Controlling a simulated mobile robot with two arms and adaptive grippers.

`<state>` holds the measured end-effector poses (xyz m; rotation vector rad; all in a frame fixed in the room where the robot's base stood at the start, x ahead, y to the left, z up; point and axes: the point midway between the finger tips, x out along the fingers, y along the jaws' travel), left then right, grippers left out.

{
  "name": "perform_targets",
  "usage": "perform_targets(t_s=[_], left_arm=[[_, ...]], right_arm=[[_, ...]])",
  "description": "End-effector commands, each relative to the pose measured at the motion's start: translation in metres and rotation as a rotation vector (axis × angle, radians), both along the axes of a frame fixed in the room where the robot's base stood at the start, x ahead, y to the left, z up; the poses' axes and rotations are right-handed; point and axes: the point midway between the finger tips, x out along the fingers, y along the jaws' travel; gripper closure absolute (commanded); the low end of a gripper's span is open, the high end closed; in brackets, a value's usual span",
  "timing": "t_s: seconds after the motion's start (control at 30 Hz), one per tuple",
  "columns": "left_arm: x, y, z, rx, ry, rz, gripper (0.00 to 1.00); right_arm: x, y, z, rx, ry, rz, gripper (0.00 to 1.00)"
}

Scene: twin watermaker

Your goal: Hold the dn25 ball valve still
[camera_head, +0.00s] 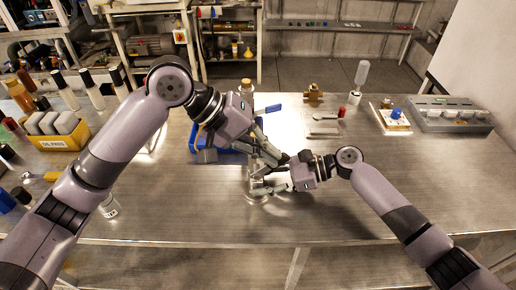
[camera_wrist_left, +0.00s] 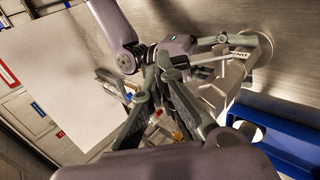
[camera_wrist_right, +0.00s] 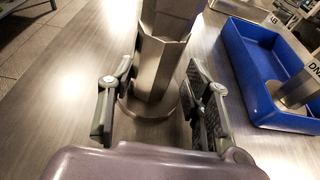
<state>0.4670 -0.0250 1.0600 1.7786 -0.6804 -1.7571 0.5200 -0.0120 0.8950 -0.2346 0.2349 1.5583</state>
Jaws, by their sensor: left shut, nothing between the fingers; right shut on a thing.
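The DN25 ball valve (camera_head: 257,192), a metallic faceted body, stands upright on the steel bench near the front middle in the head view. It fills the middle of the right wrist view (camera_wrist_right: 160,65). The left fingers cover part of the valve's top in the head view.
A blue tray (camera_wrist_right: 250,75) with a DN-labelled metal part (camera_wrist_right: 295,92) lies close to the valve. A yellow bin (camera_head: 62,141) is at left. The right front bench is clear.

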Motion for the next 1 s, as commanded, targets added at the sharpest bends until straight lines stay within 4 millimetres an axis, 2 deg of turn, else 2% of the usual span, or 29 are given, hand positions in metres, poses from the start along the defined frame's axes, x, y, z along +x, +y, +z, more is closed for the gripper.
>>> perform_targets(t_s=[0.23, 0.47, 0.77, 1.0], left_arm=[[0.0, -0.018, -0.008, 0.013, 0.003, -0.001, 1.0], [0.001, -0.031, -0.019, 0.139, 0.007, -0.001, 1.0], [0.001, -0.03, -0.018, 0.136, 0.007, 0.0, 1.0], [0.001, -0.031, -0.009, 0.135, 0.005, 0.0, 1.0]], right_arm=[[-0.001, 0.0, -0.002, -0.003, 0.005, 0.002, 0.97], [-0.002, 0.0, -0.002, -0.003, 0.005, 0.003, 0.97], [-0.001, 0.0, -0.002, -0.003, 0.005, 0.002, 0.97], [-0.001, 0.0, -0.002, -0.003, 0.005, 0.002, 0.97]])
